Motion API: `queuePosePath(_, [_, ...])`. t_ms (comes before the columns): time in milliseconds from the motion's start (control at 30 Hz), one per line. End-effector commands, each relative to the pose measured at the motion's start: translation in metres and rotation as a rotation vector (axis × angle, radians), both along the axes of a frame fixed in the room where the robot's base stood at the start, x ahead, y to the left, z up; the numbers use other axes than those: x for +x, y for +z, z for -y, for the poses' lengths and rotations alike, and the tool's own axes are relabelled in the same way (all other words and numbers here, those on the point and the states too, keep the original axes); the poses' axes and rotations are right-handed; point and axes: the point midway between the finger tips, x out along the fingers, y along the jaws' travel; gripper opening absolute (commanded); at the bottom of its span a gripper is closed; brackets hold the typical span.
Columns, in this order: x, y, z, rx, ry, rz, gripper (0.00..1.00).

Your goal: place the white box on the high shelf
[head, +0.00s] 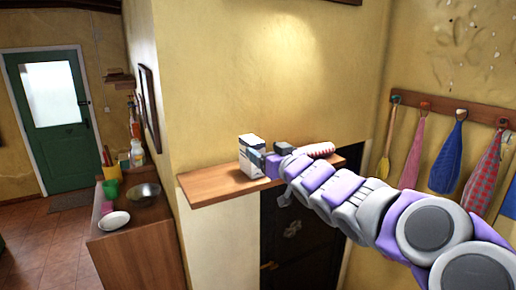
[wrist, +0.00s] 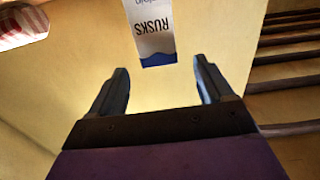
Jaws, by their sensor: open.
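The white box (head: 252,156) stands upright on the wooden high shelf (head: 215,184), near its left part. In the wrist view the box (wrist: 152,28) shows the word RUSKS and a blue band, and lies just beyond and between the fingertips. My gripper (head: 270,163) is at the box's right side in the head view, partly covering its lower edge. In the wrist view my gripper (wrist: 161,66) has its two fingers wide apart with nothing clamped between them. Whether a finger touches the box I cannot tell.
A red-and-white striped item (head: 318,149) and a dark object (head: 284,148) are on the shelf to the right. Cloths (head: 447,158) hang from a rack at right.

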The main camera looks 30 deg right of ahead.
Motion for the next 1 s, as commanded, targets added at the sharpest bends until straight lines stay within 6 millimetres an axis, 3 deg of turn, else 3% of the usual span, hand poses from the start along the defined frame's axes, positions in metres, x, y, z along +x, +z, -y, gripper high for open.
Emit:
queuePosePath(233, [-0.028, 0.002, 0.001, -0.001, 0.0, 0.004, 0.8])
queuePosePath(667, [-0.033, -0.004, -0.003, -0.003, -0.002, -0.02, 0.8])
queuePosePath(767, [-0.034, -0.022, -0.018, -0.008, -0.015, -0.111, 0.8])
queuePosePath(867, [-0.047, -0.059, -0.044, -0.024, -0.044, -0.289, 0.8])
queuePosePath(967, [-0.079, -0.11, -0.074, -0.048, -0.074, -0.527, 0.8])
queuePosePath(1000, [-0.098, -0.131, -0.085, -0.059, -0.084, -0.629, 0.8])
